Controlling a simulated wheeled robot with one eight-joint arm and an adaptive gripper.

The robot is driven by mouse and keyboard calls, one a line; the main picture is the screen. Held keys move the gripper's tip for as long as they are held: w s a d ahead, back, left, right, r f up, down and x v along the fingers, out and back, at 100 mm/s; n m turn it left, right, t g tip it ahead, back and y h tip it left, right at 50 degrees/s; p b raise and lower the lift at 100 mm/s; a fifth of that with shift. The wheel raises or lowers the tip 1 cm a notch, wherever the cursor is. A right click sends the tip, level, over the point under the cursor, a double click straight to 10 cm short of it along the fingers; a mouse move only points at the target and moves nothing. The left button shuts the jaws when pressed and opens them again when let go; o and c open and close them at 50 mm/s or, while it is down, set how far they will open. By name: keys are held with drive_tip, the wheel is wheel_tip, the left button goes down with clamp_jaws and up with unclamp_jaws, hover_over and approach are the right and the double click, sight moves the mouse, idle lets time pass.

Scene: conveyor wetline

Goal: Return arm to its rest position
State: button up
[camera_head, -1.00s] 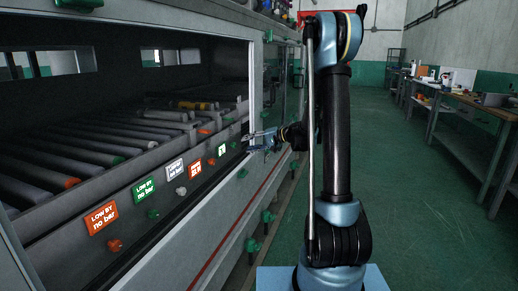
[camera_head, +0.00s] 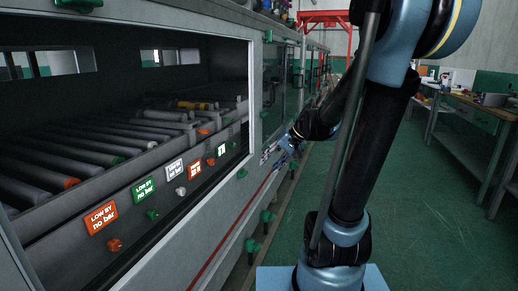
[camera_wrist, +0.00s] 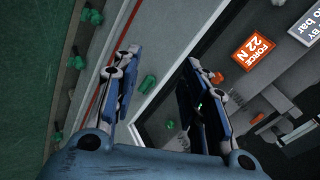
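My gripper (camera_head: 276,152) is beside the front of the conveyor machine (camera_head: 215,225), to the right of its window opening. In the wrist view my gripper (camera_wrist: 160,75) has its two blue fingers spread well apart, with nothing between them but the machine's front behind. The arm's upper part leans to the right in the head view, and its forearm reaches down and left to the machine. Part of the gripper is small and hard to make out in the head view.
The machine's opening shows rollers (camera_head: 85,150) and a row of labelled knobs, with an orange sign (camera_head: 101,217) and a green sign (camera_head: 144,190). Green knobs (camera_head: 267,216) stick out of the front. Workbenches (camera_head: 470,112) stand at the right. The green floor (camera_head: 425,225) between is clear.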

drive_tip(key=s+d+f+h, duration=0.3)
drive_tip(key=s+d, duration=0.4)
drive_tip(key=s, duration=0.3)
drive_tip(key=s+d+f+g+h, duration=0.1)
drive_tip(key=s+d+f+h, duration=0.2)
drive_tip(key=s, duration=0.8)
drive_tip(key=d+f, duration=0.2)
drive_tip(key=d, duration=0.2)
drive_tip(key=shift+d+f+n+h, duration=0.15)
drive_tip(key=shift+f+n+h, duration=0.15)
drive_tip(key=shift+h, duration=0.1)
drive_tip(key=shift+c, duration=0.8)
